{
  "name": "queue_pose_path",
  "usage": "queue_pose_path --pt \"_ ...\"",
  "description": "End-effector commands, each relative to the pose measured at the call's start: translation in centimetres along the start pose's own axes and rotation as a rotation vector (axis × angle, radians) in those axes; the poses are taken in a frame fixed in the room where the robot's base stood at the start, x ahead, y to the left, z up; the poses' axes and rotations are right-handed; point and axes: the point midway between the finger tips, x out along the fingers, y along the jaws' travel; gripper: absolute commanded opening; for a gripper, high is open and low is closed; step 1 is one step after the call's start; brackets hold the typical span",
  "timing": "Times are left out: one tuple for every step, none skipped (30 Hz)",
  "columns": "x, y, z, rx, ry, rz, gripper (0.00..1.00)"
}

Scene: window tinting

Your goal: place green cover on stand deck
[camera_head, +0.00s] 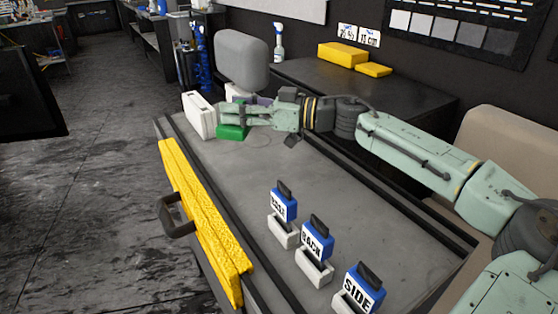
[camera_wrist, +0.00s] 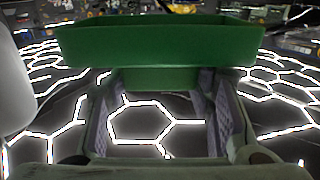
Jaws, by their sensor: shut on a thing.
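The green cover (camera_head: 232,132) is at the far left end of the long grey deck (camera_head: 225,165), under and beside my gripper (camera_head: 226,114). In the wrist view, the green cover (camera_wrist: 160,42) looks like a wide shallow box with a narrower lower part. My gripper (camera_wrist: 160,85) is shut on that lower part, one finger on each side. I cannot tell whether the cover touches the deck. Which surface is the stand deck is not marked; the grey deck is the broad flat one below the cover.
A white box (camera_head: 199,115) stands close left of the cover, and a grey rounded pad (camera_head: 241,60) rises behind. Blue labelled blocks in white holders (camera_head: 314,265) stand at the front right. A yellow level-like bar (camera_head: 205,220) lines the left edge. The deck's middle is clear.

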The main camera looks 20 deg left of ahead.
Motion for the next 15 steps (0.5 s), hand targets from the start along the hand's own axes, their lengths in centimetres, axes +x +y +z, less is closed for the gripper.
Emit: queue_pose_path --pt "-0.7 -0.4 0.2 0.003 0.000 0.002 0.16" --pt "-1.0 -0.8 0.5 0.004 0.001 0.002 0.16" --pt "-1.7 -1.4 0.9 0.004 0.001 0.003 0.16" --pt "-2.1 -1.9 1.2 0.004 0.001 0.003 0.16" --pt "-2.7 -2.4 1.6 0.005 0.001 0.004 0.16" --pt "-3.4 -3.1 2.0 0.005 0.001 0.004 0.16" --pt "-3.9 -3.6 2.4 0.004 0.002 0.004 0.16" --pt "-4.3 -4.1 2.8 0.005 0.002 0.004 0.16" --pt "-5.0 -4.7 3.2 0.005 0.002 0.004 0.16" --pt "-5.4 -5.2 3.5 0.004 0.002 0.003 0.16" --pt "-5.8 -5.6 3.9 0.005 0.002 0.003 0.16" --pt "-6.2 -6.0 4.2 0.004 0.002 0.003 0.16" --pt "-6.5 -6.3 4.5 0.003 0.002 0.003 0.16" --pt "-6.8 -6.6 4.7 0.003 0.002 0.002 0.16" --pt "-7.0 -6.9 5.0 0.003 0.002 0.002 0.16"
